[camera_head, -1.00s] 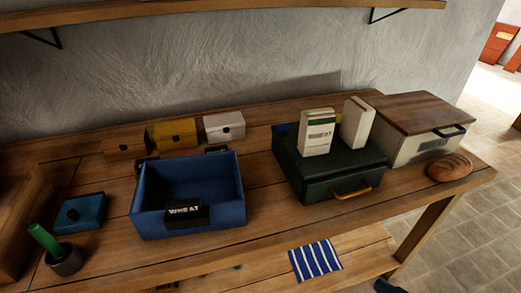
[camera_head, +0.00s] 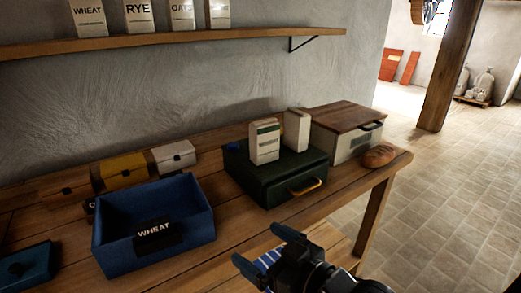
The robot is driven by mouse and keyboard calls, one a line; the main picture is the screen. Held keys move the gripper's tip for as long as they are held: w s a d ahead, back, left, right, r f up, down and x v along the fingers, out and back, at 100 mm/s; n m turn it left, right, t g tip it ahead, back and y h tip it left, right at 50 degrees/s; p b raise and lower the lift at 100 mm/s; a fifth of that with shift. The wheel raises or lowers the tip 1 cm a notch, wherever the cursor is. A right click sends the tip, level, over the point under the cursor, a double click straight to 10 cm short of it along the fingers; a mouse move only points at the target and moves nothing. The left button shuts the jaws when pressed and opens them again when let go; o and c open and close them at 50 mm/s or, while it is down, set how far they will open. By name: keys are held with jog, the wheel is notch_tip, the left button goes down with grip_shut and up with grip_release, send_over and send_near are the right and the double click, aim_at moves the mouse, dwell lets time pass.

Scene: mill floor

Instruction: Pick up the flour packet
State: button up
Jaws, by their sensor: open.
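Two white packets stand upright on the dark green case (camera_head: 253,177) on the wooden table. The front packet (camera_head: 264,145) has a green band and printed lettering that I cannot read clearly. The second packet (camera_head: 296,130) stands behind it to the right and shows no readable label. I cannot tell which is the flour packet. More labelled white packets, including a wheat one (camera_head: 89,17) and a rye one (camera_head: 137,14), stand on the wall shelf. My gripper (camera_head: 258,248) is open and empty at the bottom of the view, in front of the table, well short of the packets.
An open blue bin labelled wheat (camera_head: 205,222) stands left of the case. A wooden-lidded box (camera_head: 345,120) and a bread loaf (camera_head: 378,156) are at the right end. Small yellow (camera_head: 124,168) and white (camera_head: 174,156) boxes stand behind the bin.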

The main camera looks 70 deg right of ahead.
jog(key=w+d+r+m+h+b, duration=0.1)
jog(key=w+d+b, duration=0.15)
jog(key=d, duration=0.45)
jog(key=w+d+r+m+h+b, duration=0.1)
jog(key=w+d+r+h, duration=0.15)
jog(key=d, duration=0.45)
jog(key=b, duration=0.2)
send_near(270, 136)
jog(key=shift+m+h, duration=0.35)
jog(key=shift+m, duration=0.05)
jog(key=x, duration=0.5)
jog(key=shift+w+a+f, duration=0.25)
jog(key=shift+a+f, duration=0.05)
jog(key=p+x, duration=0.1)
jog(key=x, duration=0.5)
jog(key=shift+w+d+r, duration=0.15)
jog(key=shift+d+r, duration=0.05)
jog(key=shift+d, duration=0.15)
jog(key=shift+w+d+f, duration=0.1)
jog(key=shift+w+d, duration=0.15)
jog(key=shift+w, duration=0.15)
jog(key=c, duration=1.1)
